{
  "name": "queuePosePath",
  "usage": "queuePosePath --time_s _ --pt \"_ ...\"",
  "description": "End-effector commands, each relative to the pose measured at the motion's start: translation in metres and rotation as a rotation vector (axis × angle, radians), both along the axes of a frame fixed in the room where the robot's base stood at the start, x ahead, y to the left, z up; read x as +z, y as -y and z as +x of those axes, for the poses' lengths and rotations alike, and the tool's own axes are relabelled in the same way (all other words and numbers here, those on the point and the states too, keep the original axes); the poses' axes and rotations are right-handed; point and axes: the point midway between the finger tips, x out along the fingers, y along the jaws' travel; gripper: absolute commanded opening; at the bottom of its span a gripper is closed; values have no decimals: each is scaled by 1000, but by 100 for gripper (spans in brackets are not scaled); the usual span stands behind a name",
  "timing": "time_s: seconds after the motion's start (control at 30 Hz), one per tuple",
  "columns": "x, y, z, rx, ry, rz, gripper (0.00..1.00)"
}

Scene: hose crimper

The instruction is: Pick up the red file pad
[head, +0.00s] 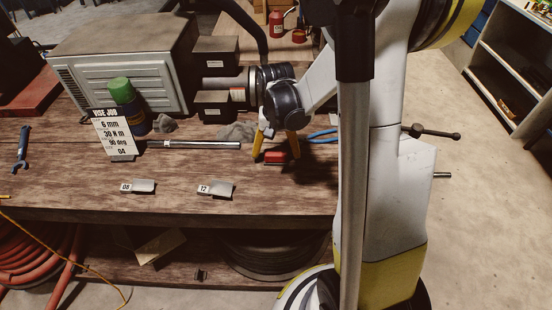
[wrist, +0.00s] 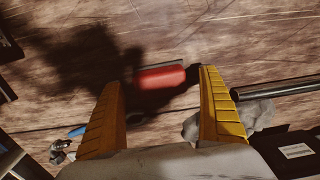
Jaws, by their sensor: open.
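The red file pad (head: 276,156) lies on the wooden workbench (head: 75,184), a small red block beneath my gripper in the head view. It also shows in the wrist view (wrist: 161,77), just beyond and between the yellow fingertips. My gripper (head: 276,148) points down at the bench with its yellow fingers apart and nothing between them. In the wrist view my gripper (wrist: 159,75) straddles the line of the pad. I cannot tell how high the fingertips are above the bench.
A metal rod (head: 190,144) lies left of the pad, with grey rags (head: 237,131) behind it. Two numbered tags (head: 216,189) lie near the front edge. A "VISE JOB" card (head: 114,134), a green-capped can (head: 124,98) and black boxes (head: 215,105) stand behind. The front left bench is mostly clear.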

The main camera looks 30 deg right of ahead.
Motion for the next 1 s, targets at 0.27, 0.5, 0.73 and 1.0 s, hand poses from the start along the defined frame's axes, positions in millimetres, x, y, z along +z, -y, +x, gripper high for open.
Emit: queuePosePath --time_s 0.27,0.5,0.73,1.0 --pt "0 0 0 0 0 0 64" --pt "0 0 0 0 0 0 23" --pt "4 0 0 0 0 0 23" --pt "40 0 0 0 0 0 23"
